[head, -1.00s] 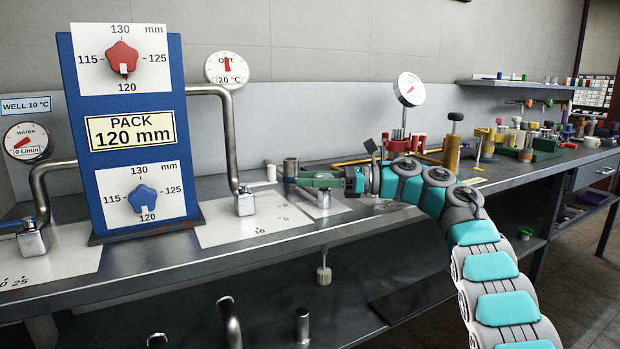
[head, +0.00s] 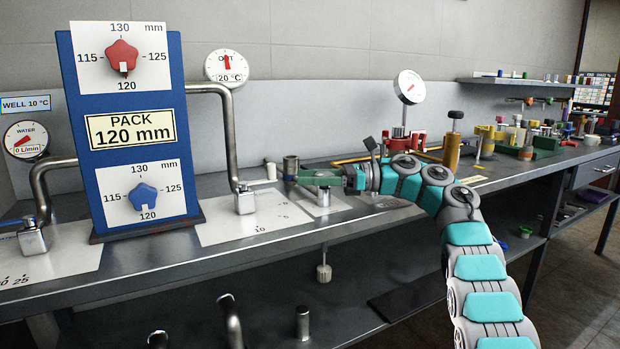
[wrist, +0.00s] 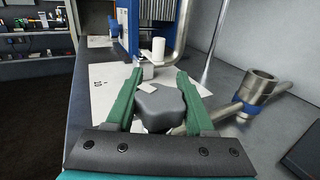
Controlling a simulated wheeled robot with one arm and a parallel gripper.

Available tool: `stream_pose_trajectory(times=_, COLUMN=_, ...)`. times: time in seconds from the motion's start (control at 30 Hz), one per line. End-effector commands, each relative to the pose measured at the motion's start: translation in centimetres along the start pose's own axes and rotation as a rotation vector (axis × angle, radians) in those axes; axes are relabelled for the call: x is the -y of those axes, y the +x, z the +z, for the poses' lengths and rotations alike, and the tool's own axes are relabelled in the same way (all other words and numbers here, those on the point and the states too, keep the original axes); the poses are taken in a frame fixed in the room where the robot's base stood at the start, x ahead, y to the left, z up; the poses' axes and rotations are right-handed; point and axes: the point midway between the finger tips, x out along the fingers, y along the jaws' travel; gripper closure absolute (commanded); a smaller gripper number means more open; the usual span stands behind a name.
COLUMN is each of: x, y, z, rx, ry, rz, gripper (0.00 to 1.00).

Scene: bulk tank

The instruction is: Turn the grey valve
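The grey valve (wrist: 160,108) is a dark grey lobed knob with a small white mark on its top, seen in the middle of the wrist view. My gripper (wrist: 160,72) has green fingers, one along each side of the knob, with the tips reaching past it. I see no clear gap between fingers and knob, so they appear closed on it. In the head view my gripper (head: 318,178) is over a white scale plate (head: 345,207) on the bench. The fingers hide most of the knob there.
A blue panel (head: 128,180) with red and blue knobs stands to the left on the bench (head: 250,250). A bent metal pipe (head: 231,140) runs beside it. A metal post (head: 291,168) stands just beyond my gripper. Gauges and valves crowd the bench to the right.

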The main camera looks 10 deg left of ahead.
Motion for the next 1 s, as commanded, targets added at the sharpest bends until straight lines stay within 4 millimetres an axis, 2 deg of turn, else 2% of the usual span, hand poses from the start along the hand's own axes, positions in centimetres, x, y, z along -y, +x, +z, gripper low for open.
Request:
stream_pose_trajectory(times=0.03, x=0.0, y=0.0, z=0.0, rx=0.0, ry=0.001, rz=0.0, gripper=0.41)
stream_pose_trajectory(times=0.27, x=0.0, y=0.0, z=0.0, rx=0.0, ry=0.0, rz=0.0, gripper=0.17)
stream_pose_trajectory(times=0.57, x=0.0, y=0.1, z=0.1, rx=0.0, ry=0.0, rz=0.001, gripper=0.17)
stream_pose_trajectory(times=1.0, x=0.1, y=0.2, z=2.3, rx=0.0, ry=-0.003, rz=0.0, gripper=0.17)
